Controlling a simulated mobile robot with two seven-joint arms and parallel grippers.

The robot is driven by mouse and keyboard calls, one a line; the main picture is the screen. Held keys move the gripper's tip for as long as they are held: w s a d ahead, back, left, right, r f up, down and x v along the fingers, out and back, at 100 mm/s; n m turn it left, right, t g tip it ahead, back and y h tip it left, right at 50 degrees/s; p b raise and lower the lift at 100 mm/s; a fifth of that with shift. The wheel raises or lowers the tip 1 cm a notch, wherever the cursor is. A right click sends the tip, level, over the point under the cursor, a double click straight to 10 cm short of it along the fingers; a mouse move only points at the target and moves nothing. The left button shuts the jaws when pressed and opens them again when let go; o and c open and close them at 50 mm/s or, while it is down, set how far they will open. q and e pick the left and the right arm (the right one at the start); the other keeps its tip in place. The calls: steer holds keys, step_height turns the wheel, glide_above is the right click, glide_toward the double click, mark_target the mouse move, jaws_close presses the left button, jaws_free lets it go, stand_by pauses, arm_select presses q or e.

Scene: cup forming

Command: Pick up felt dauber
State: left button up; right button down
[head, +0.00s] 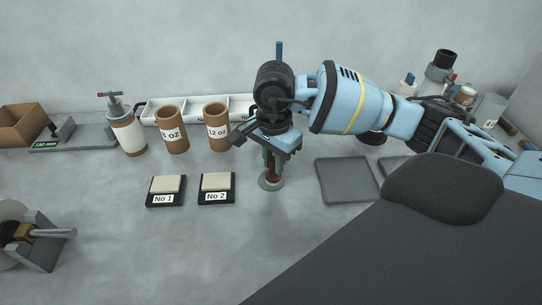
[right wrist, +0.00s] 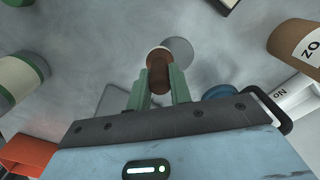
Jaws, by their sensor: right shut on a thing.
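My right gripper (head: 272,165) points down at the middle of the bench, its green fingers closed on the brown felt dauber (head: 272,173). In the right wrist view the dauber (right wrist: 159,76) sits between the two fingertips (right wrist: 158,90), with a pale band at its far end. A round grey holder (head: 270,184) is directly below the dauber in the head view. The holder (right wrist: 180,50) shows just beyond the dauber in the wrist view. Whether the dauber's lower end touches the holder I cannot tell. My left gripper is not in view.
Pale blocks on black stands, No 1 (head: 166,184) and No 2 (head: 217,182), lie to the left. Brown cups (head: 172,136) (head: 217,134) stand behind them, before a white tray (head: 196,104). A flat grey plate (head: 345,180) lies right of the holder.

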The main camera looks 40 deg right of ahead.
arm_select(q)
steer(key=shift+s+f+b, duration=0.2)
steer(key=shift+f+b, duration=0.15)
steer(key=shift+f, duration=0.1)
arm_select(e)
steer(key=s+a+r, duration=0.1)
steer(key=s+a, duration=0.4)
steer(key=s, duration=0.6)
steer(key=shift+s+a+r, duration=0.15)
steer(key=shift+s+a, duration=0.15)
steer(key=shift+a, duration=0.1)
